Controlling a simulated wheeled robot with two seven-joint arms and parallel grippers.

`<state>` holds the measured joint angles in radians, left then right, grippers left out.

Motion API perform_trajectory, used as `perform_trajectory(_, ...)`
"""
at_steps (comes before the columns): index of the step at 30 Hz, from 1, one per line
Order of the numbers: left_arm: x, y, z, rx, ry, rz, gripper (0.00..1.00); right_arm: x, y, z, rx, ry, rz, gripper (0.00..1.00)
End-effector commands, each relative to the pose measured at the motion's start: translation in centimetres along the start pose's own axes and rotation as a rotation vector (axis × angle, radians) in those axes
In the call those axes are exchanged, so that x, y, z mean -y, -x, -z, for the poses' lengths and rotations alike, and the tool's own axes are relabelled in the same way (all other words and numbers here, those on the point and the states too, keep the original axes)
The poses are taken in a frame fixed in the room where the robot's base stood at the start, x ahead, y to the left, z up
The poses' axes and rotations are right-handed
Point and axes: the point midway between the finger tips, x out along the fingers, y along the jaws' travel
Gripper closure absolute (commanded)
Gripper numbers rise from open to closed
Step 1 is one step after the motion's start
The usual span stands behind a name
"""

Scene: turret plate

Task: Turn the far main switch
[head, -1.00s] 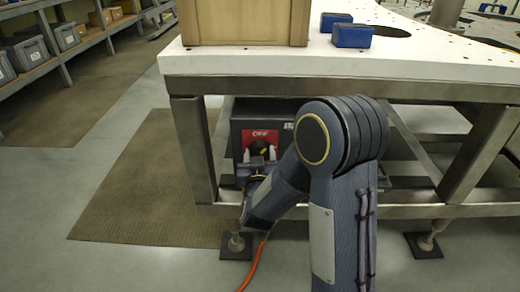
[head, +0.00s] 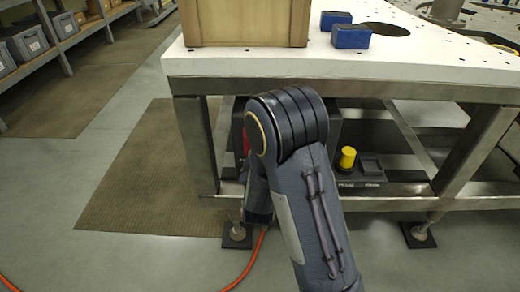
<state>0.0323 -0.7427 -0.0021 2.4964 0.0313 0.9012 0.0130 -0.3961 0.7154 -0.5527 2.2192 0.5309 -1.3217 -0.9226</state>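The dark switch box (head: 334,128) stands under the table, behind the front steel leg. One of my arms, coming in from the bottom right of centre, covers most of its front. Only a thin strip of the red switch plate (head: 246,143) shows beside the arm, and the switch knob is hidden. The gripper of this arm is hidden behind its own links, so its fingers and any contact with the switch cannot be seen. My other gripper is out of the picture.
The white table top (head: 440,68) carries a wooden box (head: 245,22) and two blue blocks (head: 351,36). A yellow knob (head: 347,157) sits on the lower shelf right of my arm. An orange cable (head: 249,265) runs on the floor. The floor at left is clear.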

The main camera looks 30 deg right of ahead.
Motion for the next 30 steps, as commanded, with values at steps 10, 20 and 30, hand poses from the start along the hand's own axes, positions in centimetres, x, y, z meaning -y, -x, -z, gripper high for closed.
perform_trajectory(10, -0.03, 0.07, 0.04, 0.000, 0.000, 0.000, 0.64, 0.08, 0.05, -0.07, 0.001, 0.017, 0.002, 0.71)
perform_trajectory(20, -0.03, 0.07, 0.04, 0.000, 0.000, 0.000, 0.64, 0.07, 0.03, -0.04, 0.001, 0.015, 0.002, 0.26)
perform_trajectory(30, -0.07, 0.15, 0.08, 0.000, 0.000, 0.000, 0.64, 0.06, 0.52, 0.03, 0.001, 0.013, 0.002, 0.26)
